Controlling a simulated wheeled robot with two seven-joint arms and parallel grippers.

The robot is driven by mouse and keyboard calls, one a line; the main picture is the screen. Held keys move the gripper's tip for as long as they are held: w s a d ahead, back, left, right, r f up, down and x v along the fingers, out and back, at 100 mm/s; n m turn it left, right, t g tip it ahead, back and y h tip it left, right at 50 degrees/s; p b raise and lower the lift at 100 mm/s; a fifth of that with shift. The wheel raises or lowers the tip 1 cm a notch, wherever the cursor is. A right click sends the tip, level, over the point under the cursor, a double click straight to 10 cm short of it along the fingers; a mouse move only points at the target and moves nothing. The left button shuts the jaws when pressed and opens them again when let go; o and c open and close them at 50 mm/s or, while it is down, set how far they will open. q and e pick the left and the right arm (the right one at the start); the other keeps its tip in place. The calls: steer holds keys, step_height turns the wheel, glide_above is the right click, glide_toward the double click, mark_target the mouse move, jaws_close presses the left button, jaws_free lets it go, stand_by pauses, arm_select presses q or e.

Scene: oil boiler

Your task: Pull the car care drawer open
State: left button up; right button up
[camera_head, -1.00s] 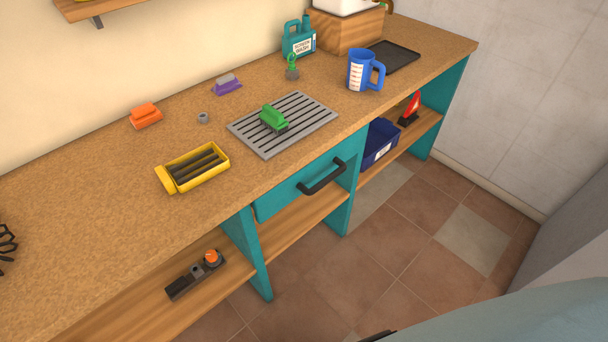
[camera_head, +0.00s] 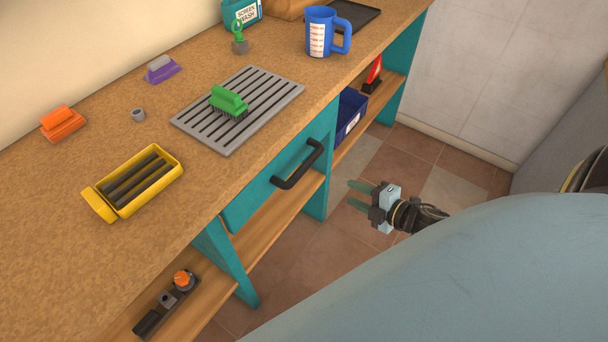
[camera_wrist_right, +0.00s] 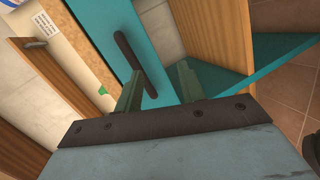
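The teal drawer (camera_head: 262,190) sits under the worktop, its front looking flush with the bench. Its black bar handle (camera_head: 299,166) runs across the front. In the right wrist view the handle (camera_wrist_right: 135,62) stands ahead of the fingers, against the teal front (camera_wrist_right: 112,28). My right gripper (camera_head: 356,195) is open and empty, to the right of the handle and apart from it. In the right wrist view its two green fingers (camera_wrist_right: 158,92) are spread with a gap between them. My left gripper is not in view.
The worktop holds a grey grate (camera_head: 240,108) with a green brush (camera_head: 229,102), a yellow tray (camera_head: 133,182) and a blue jug (camera_head: 322,32). Teal uprights flank the drawer. A blue bin (camera_head: 348,112) stands on the shelf to the right. Floor in front is clear.

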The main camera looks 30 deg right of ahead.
mark_target(308, 168)
step_height(308, 168, up, 5)
steer(key=w+a+n+y, duration=0.1)
steer(key=a+n+y, duration=0.1)
steer(key=n, duration=0.2)
steer(key=x, duration=0.4)
steer(key=b+x, duration=0.1)
steer(key=x, duration=0.3)
steer(key=b+x, duration=0.1)
steer(key=x, duration=0.3)
steer(key=shift+w+a+r, duration=0.1)
steer(key=shift+w+r, duration=0.05)
steer(key=shift+r, duration=0.05)
steer(key=shift+w+a+f+b, duration=0.15)
steer(key=shift+w+a+b, duration=0.15)
steer(key=shift+w, duration=0.35)
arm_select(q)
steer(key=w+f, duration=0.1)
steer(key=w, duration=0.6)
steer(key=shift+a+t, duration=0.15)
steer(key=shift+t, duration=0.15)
arm_select(e)
jaws_close()
